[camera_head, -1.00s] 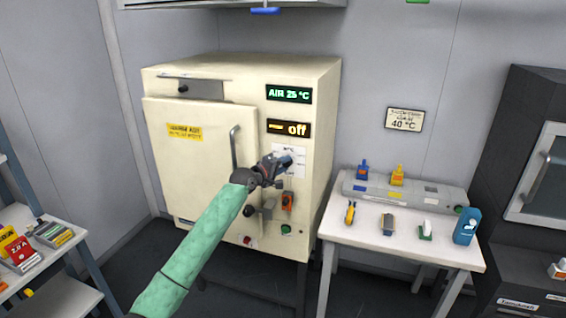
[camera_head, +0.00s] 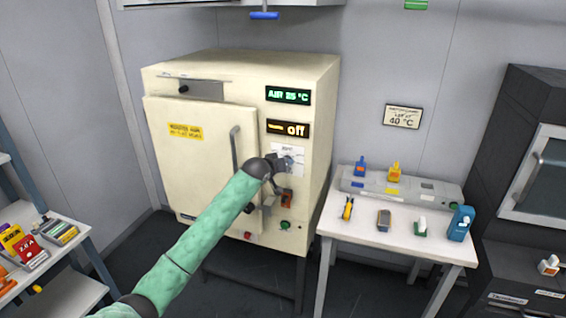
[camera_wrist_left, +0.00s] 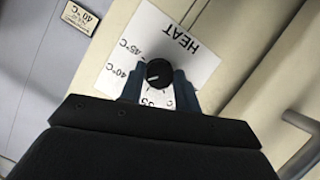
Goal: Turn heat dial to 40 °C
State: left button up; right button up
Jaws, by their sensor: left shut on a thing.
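The oven (camera_head: 205,75) is a cream cabinet with a control panel on its right front. A white HEAT label (camera_wrist_left: 165,35) surrounds the black heat dial (camera_wrist_left: 158,72) in the left wrist view, with 45 °C and 40 °C marks readable and another mark partly covered. My left gripper (camera_wrist_left: 159,84) is shut on the dial, one blue finger on each side. In the head view my left gripper (camera_head: 288,161) is at the label and hides the dial. The displays read AIR 25 °C (camera_head: 289,95) and off (camera_head: 289,129). My right gripper is out of view.
A wall sign (camera_head: 402,117) reads 40 °C. The oven door handle (camera_head: 234,147) stands left of the panel, and an orange switch (camera_head: 286,198) and green button (camera_head: 285,226) are below the gripper. A white table (camera_head: 395,252) with small items stands at right.

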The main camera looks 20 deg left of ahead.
pick_arm(q)
jog(key=shift+d+f+m+y, duration=0.1)
jog(key=shift+f+m+y, duration=0.1)
jog(key=shift+m+y, duration=0.3)
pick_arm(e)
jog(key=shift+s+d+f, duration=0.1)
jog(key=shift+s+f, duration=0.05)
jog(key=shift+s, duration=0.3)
pick_arm(q)
jog(key=o, duration=1)
jog(key=shift+c, duration=0.2)
jog(key=shift+s+r, duration=0.1)
jog(key=shift+s, duration=0.05)
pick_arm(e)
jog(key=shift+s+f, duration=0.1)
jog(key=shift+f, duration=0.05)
pick_arm(q)
jog(key=b+v, duration=0.3)
jog(key=v, duration=0.4)
jog(key=shift+s, duration=0.2)
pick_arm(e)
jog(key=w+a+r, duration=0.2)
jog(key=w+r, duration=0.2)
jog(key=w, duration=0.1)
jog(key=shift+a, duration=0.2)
pick_arm(q)
jog(key=shift+r, duration=0.1)
